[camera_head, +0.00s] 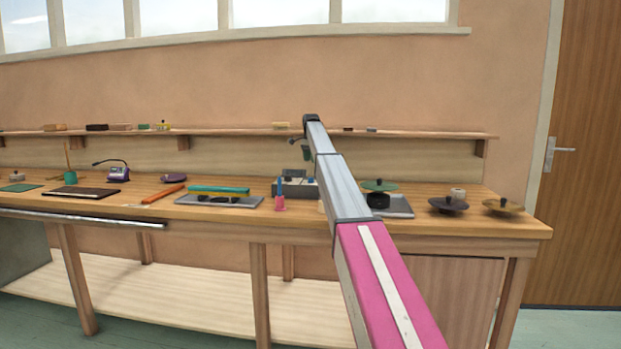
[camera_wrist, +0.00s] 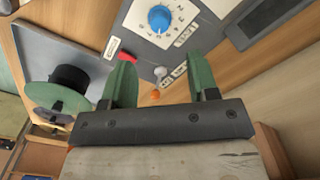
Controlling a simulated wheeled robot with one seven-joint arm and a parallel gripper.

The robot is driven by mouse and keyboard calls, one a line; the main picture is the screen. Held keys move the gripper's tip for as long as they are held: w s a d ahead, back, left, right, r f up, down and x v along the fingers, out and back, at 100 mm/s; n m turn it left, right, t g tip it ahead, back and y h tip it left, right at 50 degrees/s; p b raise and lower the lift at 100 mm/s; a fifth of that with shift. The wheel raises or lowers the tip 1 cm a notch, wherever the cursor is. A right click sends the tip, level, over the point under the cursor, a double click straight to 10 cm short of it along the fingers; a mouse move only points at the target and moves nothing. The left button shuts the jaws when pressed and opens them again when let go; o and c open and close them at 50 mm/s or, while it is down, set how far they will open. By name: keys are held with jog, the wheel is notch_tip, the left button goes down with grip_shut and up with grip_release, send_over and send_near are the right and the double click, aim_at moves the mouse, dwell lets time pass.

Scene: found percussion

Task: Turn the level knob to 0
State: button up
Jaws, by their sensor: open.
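The level knob is probably the blue round knob (camera_wrist: 159,18) on a white dial plate with markings, at the top of the wrist view; its setting is too small to read. It sits on a grey device (camera_wrist: 140,48), which in the head view stands on the bench (camera_head: 295,188), partly behind my arm. My gripper (camera_wrist: 164,75) is open, with two green fingers apart and nothing between them. The knob lies beyond the fingertips, apart from them. In the head view my gripper (camera_head: 307,153) is mostly hidden by my arm, above the device.
A green disc with a black hub (camera_wrist: 62,95) lies in a tray close left of the fingers. A shelf (camera_head: 230,133) runs behind.

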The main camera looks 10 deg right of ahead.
aim_at(311, 180)
notch_tip(311, 180, down, 9)
jog(key=shift+f, duration=0.1)
jog(key=c, duration=0.9)
